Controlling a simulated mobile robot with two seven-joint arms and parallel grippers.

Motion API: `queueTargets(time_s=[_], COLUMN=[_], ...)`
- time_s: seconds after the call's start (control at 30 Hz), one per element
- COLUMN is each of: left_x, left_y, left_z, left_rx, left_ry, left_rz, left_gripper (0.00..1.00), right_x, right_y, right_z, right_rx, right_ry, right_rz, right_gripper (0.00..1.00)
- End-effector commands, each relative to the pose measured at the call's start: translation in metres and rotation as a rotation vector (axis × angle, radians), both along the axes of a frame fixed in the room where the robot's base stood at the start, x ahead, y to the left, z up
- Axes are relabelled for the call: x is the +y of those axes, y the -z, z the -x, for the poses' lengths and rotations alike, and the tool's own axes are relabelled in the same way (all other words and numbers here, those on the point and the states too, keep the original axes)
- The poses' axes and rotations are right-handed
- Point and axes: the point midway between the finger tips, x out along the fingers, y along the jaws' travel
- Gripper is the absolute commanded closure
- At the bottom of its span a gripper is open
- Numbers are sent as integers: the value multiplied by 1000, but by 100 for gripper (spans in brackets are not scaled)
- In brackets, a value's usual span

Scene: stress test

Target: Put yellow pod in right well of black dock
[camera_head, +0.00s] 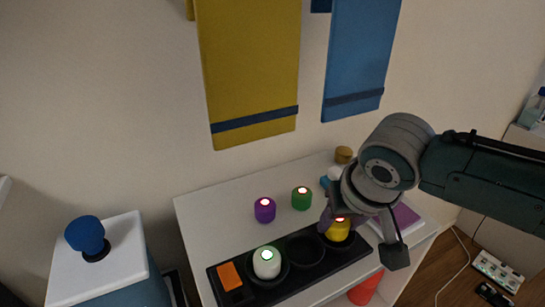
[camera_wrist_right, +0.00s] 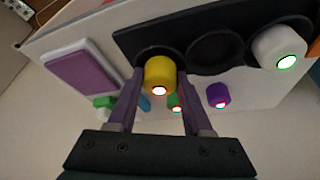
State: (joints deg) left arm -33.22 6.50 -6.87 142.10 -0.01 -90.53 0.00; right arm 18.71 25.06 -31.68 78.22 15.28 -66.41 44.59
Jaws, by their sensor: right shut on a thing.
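The yellow pod (camera_head: 338,230) has a lit top and is between the fingers of my right gripper (camera_head: 340,222), which is shut on it. It also shows between the purple fingers in the right wrist view (camera_wrist_right: 160,74). The black dock (camera_head: 330,268) lies on the white table top; its middle well (camera_head: 304,250) is empty and its left well holds a white pod (camera_head: 267,263). The yellow pod is at the dock's right well, upright; the well rim shows behind it in the wrist view. I cannot tell whether it touches the well bottom. My left gripper is not in view.
A purple pod (camera_head: 265,210) and a green pod (camera_head: 302,198) stand behind the dock. An orange block (camera_head: 229,276) sits at the dock's left end. A purple flat box (camera_head: 405,218) lies to the right. A brown round thing (camera_head: 343,155) stands at the back.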

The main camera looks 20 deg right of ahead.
Motion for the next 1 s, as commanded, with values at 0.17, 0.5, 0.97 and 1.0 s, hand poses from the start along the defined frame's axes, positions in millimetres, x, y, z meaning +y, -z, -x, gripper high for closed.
queueTargets(time_s=[0.17,0.5,0.97,1.0], left_x=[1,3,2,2], left_y=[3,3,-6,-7], left_z=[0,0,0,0], left_rx=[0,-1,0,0], left_ry=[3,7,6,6], left_rz=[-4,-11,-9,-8], left_gripper=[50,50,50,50], right_x=[-3,-3,7,7], right_y=[8,6,-65,-71], right_z=[3,5,28,30], right_rx=[6,9,-1,-1], right_ry=[2,2,-1,-1], right_rz=[6,7,3,3], right_gripper=[100,17,15,15])
